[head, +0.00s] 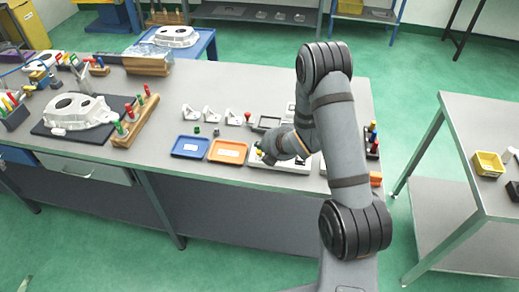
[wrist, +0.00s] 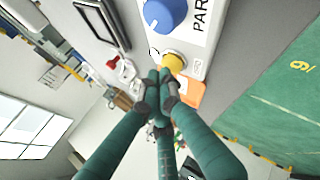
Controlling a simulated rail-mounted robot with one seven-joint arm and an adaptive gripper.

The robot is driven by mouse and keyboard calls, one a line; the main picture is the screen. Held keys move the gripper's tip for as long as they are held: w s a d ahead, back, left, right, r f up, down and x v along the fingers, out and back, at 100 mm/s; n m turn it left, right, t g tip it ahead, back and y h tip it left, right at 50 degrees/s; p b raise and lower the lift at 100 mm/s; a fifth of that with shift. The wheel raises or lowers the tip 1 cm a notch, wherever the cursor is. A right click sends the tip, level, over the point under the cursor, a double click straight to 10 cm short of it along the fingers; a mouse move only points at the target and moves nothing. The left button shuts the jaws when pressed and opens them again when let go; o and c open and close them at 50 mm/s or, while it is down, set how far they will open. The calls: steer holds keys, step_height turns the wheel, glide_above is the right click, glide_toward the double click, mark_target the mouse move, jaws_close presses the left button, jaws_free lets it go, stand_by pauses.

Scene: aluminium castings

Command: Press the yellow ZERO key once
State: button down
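The yellow key (wrist: 174,62) is a round button on a white panel (wrist: 197,50), beside a blue knob (wrist: 165,14) and the partly seen letters "PAR". Any ZERO label is not readable. My gripper (wrist: 160,74) has its teal fingers drawn together at the tips with nothing between them. In the wrist view the tips are right at the key's edge; I cannot tell whether they touch it. In the head view my gripper (head: 259,150) is low over the left end of the white panel (head: 265,164), and my wrist hides much of the panel.
An orange tray (head: 228,151) and a blue tray (head: 190,147) lie left of the panel on the grey bench. Small white castings (head: 212,115) stand behind them. A wooden rack (head: 136,117) with coloured handles and a large casting (head: 78,112) are further left.

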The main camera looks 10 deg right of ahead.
steer(key=shift+r, duration=0.6)
steer(key=shift+r+p, duration=1.7)
steer(key=shift+r, duration=0.85)
steer(key=shift+f, duration=0.1)
steer(key=shift+f+b, duration=0.65)
steer(key=shift+f, duration=0.25)
steer(key=r+p, duration=0.1)
steer(key=p, duration=0.4)
steer(key=shift+r, duration=0.25)
step_height(320, 180, up, 4)
steer(key=shift+r+p, duration=0.1)
steer(key=shift+p, duration=0.6)
